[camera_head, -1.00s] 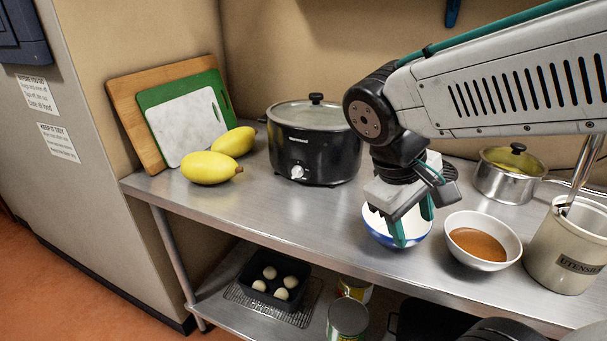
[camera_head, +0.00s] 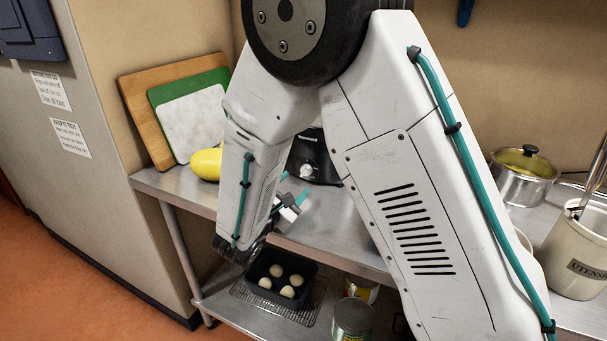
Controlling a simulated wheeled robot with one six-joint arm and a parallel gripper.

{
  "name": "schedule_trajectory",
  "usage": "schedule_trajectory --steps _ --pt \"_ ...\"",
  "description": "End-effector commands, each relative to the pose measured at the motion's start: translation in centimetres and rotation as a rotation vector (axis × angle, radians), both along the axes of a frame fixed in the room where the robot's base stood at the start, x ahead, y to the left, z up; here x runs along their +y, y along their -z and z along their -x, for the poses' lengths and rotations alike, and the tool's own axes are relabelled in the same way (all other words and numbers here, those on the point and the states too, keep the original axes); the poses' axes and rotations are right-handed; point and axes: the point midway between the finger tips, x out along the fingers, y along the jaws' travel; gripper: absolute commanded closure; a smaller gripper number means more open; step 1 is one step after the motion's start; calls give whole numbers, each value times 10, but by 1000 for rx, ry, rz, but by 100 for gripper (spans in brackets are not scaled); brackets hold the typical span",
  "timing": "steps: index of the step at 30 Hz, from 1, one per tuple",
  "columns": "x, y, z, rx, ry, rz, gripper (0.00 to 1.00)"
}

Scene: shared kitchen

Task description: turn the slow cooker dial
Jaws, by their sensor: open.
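The black slow cooker (camera_head: 311,158) stands at the back of the steel table, mostly hidden behind my arm. Its pale dial (camera_head: 306,171) shows low on the front, in a gap between my arm links. My gripper (camera_head: 296,203) is small in view at the table's front edge, below and in front of the dial. Its teal fingers are apart and empty, and it does not touch the cooker.
A yellow squash (camera_head: 206,164) and leaning cutting boards (camera_head: 190,120) are left of the cooker. A lidded pot (camera_head: 522,177) and a utensil crock (camera_head: 584,245) stand at right. The lower shelf holds a dark pan (camera_head: 313,290) with pale balls and cans (camera_head: 352,318).

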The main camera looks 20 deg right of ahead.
Motion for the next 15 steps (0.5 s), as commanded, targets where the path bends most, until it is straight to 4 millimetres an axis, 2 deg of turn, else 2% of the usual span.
schedule_trajectory --steps 4,15 --pt "-2 4 -10 2 -22 12 49" --pt "-42 4 -49 3 -20 11 49"
